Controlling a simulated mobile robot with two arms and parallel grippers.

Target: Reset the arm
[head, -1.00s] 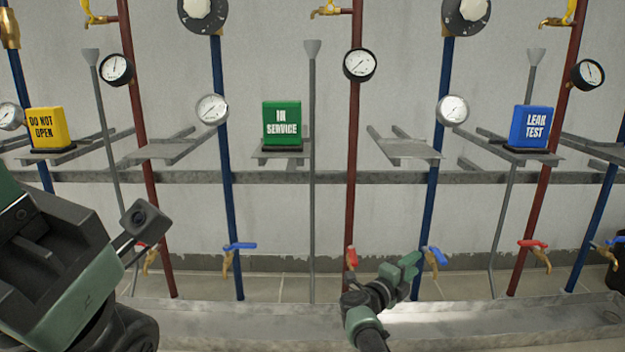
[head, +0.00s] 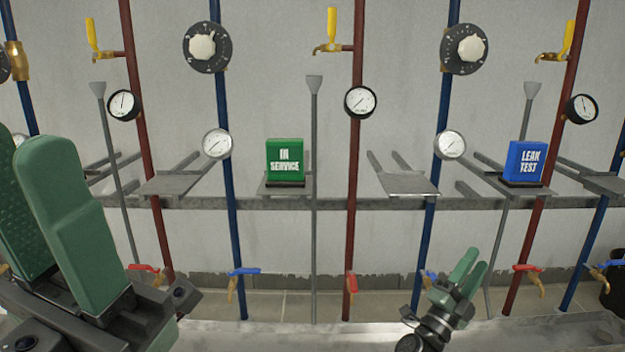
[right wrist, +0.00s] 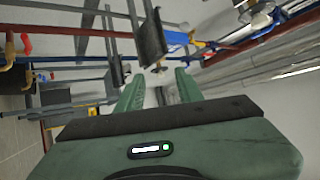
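My right gripper (head: 472,262) is at the lower right of the head view, fingers pointing up and slightly right, below the blue LEAK TEST block (head: 525,163). In the right wrist view its fingers (right wrist: 158,88) stand apart with nothing between them. My left gripper (head: 28,150) is large and close at the left edge of the head view. Its green fingers point up, partly cut off by the frame, with a textured inner pad showing and nothing seen between them.
A green IN SERVICE block (head: 285,161) stands on a wall shelf. An empty shelf (head: 407,185) is right of centre. Red and blue pipes with gauges (head: 360,102), dials (head: 465,48) and valve handles (head: 243,271) line the wall. A metal trough (head: 300,335) runs along the bottom.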

